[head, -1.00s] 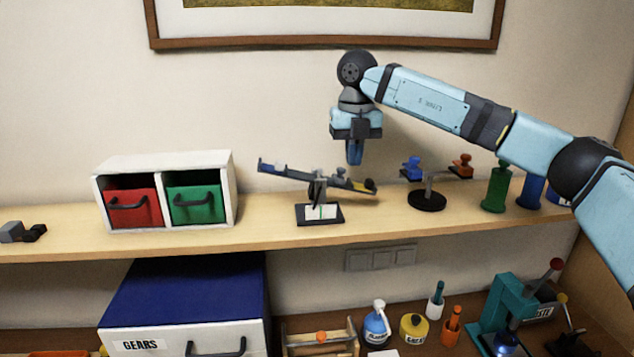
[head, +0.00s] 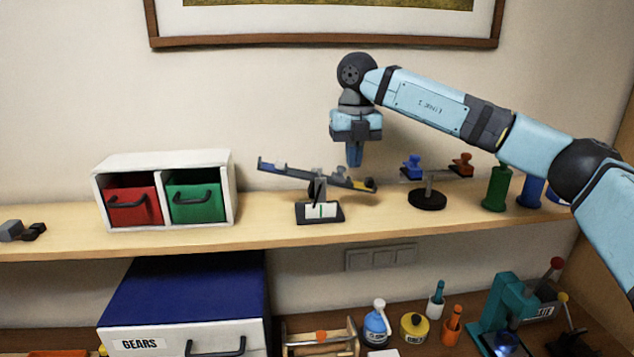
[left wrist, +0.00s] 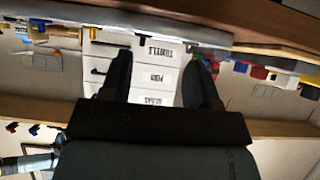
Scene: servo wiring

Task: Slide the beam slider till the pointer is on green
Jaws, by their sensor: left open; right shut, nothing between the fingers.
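The balance beam (head: 335,179) stands on the shelf, tilted with its right end lower. Its left end is blue and its right end yellow. Below it are a dark pointer (head: 317,193) and a white card with a green mark (head: 321,211) on a black base. The pointer's tip is too small to place exactly against the green. I cannot clearly pick out the slider on the beam. My right gripper (head: 354,162) is shut and empty, fingers down, over or behind the beam's right half; contact cannot be told. My left gripper (left wrist: 160,75) is open and empty.
On the shelf (head: 265,236) are a white cabinet with red and green drawers (head: 165,160) to the left, a stand with blue and orange pieces (head: 428,199), and green and blue spools (head: 497,188) to the right. Free shelf lies between cabinet and beam.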

